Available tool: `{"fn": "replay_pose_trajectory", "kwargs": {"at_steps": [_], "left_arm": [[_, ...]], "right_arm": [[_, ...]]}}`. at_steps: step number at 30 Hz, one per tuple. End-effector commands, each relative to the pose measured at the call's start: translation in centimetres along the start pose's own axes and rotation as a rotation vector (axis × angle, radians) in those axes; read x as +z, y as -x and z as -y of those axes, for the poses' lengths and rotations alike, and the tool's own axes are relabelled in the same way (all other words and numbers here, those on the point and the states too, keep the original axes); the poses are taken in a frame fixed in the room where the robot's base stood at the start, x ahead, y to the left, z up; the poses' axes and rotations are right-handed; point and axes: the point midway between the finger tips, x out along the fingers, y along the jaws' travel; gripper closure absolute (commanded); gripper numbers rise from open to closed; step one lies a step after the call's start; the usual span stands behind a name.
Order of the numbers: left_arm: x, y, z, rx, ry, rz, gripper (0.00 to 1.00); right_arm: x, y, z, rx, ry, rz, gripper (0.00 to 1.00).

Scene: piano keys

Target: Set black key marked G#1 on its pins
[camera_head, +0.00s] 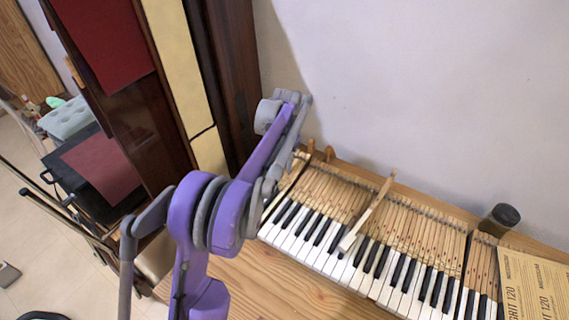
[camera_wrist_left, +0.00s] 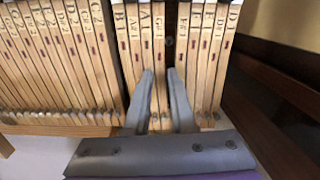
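The wooden key stick labelled G#1 (camera_wrist_left: 158,30) stands in the row in the left wrist view, with a dark gap just right of it. My left gripper (camera_wrist_left: 161,74) points down at this row. Its fingers are apart, one on each side of the G#1 stick, and I see no clear squeeze on it. In the head view my left gripper (camera_head: 299,158) is at the far left end of the keyboard, mostly behind my purple arm. The pins under the G#1 stick are hidden. My right gripper is not in view.
A loose light key (camera_head: 368,212) lies raised and slanted across the keyboard (camera_head: 400,275). A dark jar (camera_head: 500,220) and sandpaper sheets (camera_head: 535,285) are at the right. A dark wooden piano side (camera_head: 232,70) and a white wall (camera_head: 420,90) stand behind.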

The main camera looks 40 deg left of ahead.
Motion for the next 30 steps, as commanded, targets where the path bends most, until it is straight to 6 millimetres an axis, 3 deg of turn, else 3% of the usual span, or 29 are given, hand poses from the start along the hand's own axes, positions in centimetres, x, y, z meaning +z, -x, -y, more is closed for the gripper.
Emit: {"fn": "replay_pose_trajectory", "kwargs": {"at_steps": [11, 30], "left_arm": [[0.0, 0.1, 0.0, 0.000, 0.000, 0.000, 0.76], [0.1, 2.2, 0.0, 0.000, 0.000, 0.000, 0.76]], "right_arm": [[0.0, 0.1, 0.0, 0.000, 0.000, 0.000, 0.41], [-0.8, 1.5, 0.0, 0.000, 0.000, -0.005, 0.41]]}}
